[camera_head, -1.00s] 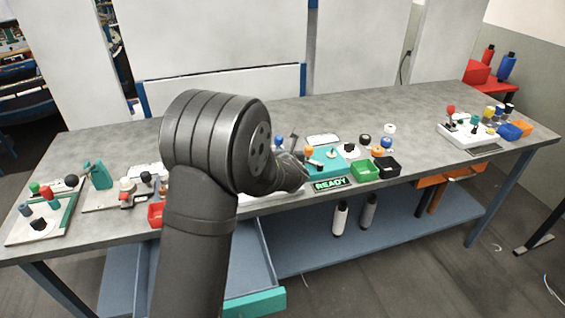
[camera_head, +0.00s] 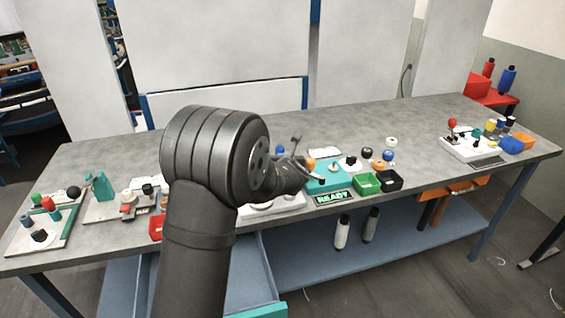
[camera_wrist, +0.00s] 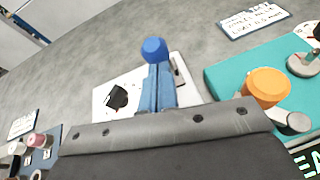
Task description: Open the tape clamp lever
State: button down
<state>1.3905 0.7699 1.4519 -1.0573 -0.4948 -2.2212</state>
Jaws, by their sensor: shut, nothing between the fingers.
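My gripper (camera_wrist: 158,72) is shut and empty; its two blue fingers lie side by side in the wrist view. A blue ball knob (camera_wrist: 155,49) shows just beyond the fingertips; I cannot tell whether they touch it. The fingers are over a white plate (camera_wrist: 103,86) with a black knob (camera_wrist: 117,96) to their left. The blue knob may be the tape clamp lever's, but the fingers hide what lies below it. In the head view my arm covers most of this station; only part of its white base (camera_head: 285,203) shows.
Right of the fingers is a teal block (camera_wrist: 226,77) with an orange knob (camera_wrist: 267,87). A green bin (camera_head: 366,184), a black bin (camera_head: 389,180) and a READY sign (camera_head: 334,198) stand near the table's front edge. The table's back strip is clear.

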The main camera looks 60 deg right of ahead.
aim_at(279, 146)
jog(key=shift+w+d+r, duration=1)
jog(key=shift+w+d, duration=0.15)
jog(key=shift+w+d+r, duration=0.15)
jog(key=shift+w+d, duration=0.4)
jog(key=shift+w, duration=0.05)
jog(key=shift+w+d+r, duration=0.15)
jog(key=shift+w+d, duration=0.4)
jog(key=shift+f, duration=0.1)
jog(key=shift+s+a+r, duration=0.2)
jog(key=shift+a+r, duration=0.05)
jog(key=shift+a, duration=0.1)
jog(key=s+a+r, duration=0.3)
jog(key=a+r, duration=0.2)
jog(key=r, duration=0.6)
jog(key=shift+a, duration=0.25)
